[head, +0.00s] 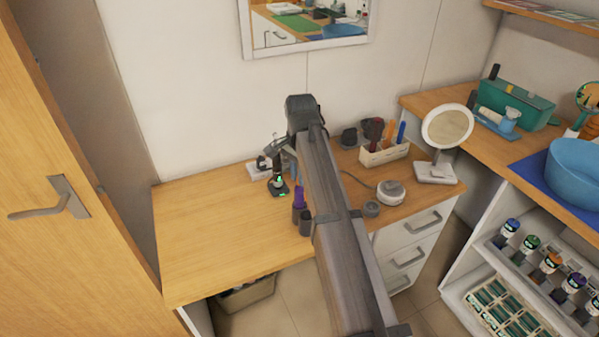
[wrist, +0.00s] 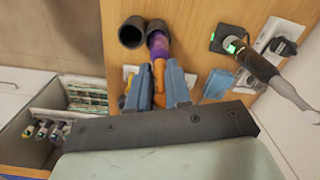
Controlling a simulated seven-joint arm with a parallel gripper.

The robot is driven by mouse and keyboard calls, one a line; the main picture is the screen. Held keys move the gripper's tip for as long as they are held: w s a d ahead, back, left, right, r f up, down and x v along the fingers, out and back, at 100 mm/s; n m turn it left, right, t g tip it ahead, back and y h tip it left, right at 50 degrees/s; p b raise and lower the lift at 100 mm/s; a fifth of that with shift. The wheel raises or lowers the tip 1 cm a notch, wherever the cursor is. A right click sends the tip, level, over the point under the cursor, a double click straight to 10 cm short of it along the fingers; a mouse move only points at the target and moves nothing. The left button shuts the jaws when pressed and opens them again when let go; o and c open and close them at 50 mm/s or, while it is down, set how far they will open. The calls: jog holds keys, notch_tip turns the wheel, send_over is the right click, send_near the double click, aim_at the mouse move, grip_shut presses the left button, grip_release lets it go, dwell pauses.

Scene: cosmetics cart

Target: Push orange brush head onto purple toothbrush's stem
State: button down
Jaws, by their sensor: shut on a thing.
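The purple toothbrush (head: 298,194) stands upright in a dark cup (head: 299,215) on the desk, left of my arm. In the wrist view the purple handle (wrist: 157,46) rises from one of two dark cups toward my gripper (wrist: 159,88). My gripper's blue-grey fingers are shut on the orange brush head (wrist: 158,78). The orange head is in line with the purple handle, at its upper end. The stem is not visible, and I cannot tell how far the head is on it. In the head view my arm hides the gripper and the orange head.
A dark charger base (wrist: 226,40) with a green light carries a grey handled device (wrist: 255,66) close by. A white tray (wrist: 268,36) lies beyond it. A round mirror (head: 447,128) and a white organizer (head: 385,153) stand right of my arm. The desk's left part is clear.

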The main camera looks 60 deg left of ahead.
jog(key=shift+f, duration=0.1)
jog(key=c, duration=1)
grip_release()
notch_tip(320, 180, up, 14)
jog(key=shift+w+d+f, duration=0.1)
jog(key=shift+f, duration=0.05)
dwell(0.4)
